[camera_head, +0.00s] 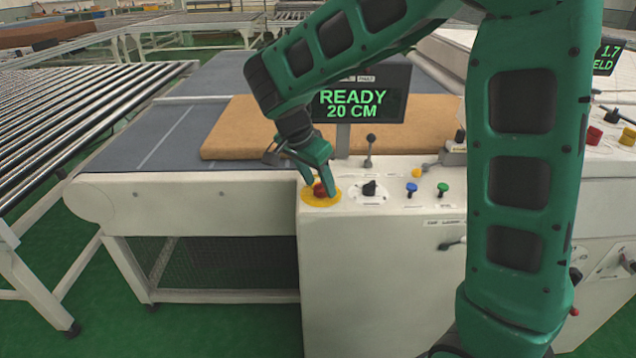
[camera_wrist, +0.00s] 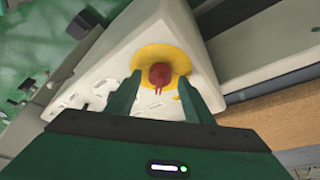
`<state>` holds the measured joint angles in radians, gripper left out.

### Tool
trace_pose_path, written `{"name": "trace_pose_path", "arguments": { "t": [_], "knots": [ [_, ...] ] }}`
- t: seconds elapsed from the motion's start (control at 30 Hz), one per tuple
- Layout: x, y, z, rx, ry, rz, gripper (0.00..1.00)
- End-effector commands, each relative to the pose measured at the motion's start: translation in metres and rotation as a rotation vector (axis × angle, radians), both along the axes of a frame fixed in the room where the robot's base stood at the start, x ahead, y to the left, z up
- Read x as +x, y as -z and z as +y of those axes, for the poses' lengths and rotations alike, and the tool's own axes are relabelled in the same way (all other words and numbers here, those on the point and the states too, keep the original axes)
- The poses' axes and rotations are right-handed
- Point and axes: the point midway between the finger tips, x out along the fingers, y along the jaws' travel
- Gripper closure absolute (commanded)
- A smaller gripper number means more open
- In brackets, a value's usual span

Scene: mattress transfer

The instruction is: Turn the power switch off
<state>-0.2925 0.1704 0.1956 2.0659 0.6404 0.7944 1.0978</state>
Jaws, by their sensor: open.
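My gripper (camera_head: 322,188) is open, pointing down over the red emergency-type button (camera_head: 319,189) on its yellow base (camera_head: 321,201). In the wrist view the two fingers (camera_wrist: 159,98) stand on either side of the red button (camera_wrist: 160,75), with gaps between. I cannot tell whether a finger touches it. A black rotary knob (camera_head: 369,187) on a white plate sits just right of it on the control panel; it may be the power switch, but its label is too small to read. A display (camera_head: 358,98) reads "READY 20 CM" in green.
A blue button (camera_head: 411,188), a green button (camera_head: 442,188) and a black-topped lever (camera_head: 369,148) also stand on the white panel (camera_head: 380,225). A brown mattress (camera_head: 235,135) lies on the bed behind. A roller conveyor (camera_head: 80,110) is at the left.

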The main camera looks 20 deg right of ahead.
Motion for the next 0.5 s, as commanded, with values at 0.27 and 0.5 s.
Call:
{"name": "trace_pose_path", "arguments": {
  "t": [0.27,0.5],
  "knots": [
    [0.0011,0.0044,-0.0015,0.000,0.000,-0.001,0.53],
    [0.0011,0.0043,-0.0013,0.000,0.000,-0.001,0.89]
  ]
}}
